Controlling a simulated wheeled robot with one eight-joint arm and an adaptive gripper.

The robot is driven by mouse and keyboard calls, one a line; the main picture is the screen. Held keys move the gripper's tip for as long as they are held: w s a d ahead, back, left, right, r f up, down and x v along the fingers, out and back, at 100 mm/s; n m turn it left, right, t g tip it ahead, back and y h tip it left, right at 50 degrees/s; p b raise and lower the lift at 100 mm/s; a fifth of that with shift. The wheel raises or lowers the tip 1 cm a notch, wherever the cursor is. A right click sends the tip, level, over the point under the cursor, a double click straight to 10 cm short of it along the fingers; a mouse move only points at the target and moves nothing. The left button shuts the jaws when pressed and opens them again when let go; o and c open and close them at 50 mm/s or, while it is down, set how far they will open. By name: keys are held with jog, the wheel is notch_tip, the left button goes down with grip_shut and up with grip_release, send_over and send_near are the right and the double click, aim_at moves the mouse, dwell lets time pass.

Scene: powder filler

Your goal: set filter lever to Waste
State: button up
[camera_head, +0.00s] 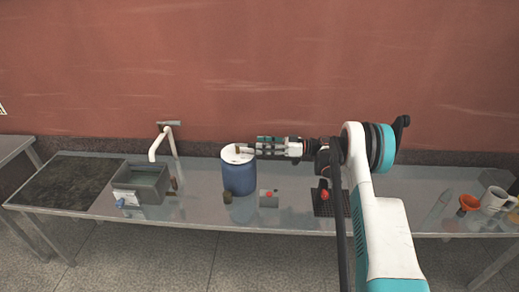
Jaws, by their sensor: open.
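No lever or Waste label can be made out for certain at this size. A blue drum (239,176) with a white top stands on the metal table. A small brown piece (238,149) shows at the drum's top. My gripper (258,146) is open and points left, beside or over the drum's right edge in the picture; I cannot tell whether it touches. A grey basin (142,182) stands to the left, with a small blue and white fitting (123,203) on its front. A small grey box with a red top piece (269,198) stands right of the drum.
A white tap (159,143) rises behind the basin. A dark panel (66,183) lies at the table's left. A dark mat (328,209) lies partly behind my arm. An orange funnel (467,203) and a white mug (494,200) stand at the far right.

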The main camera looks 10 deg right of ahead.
jog(key=shift+x, duration=0.9)
grip_shut()
jog(key=shift+s, duration=0.1)
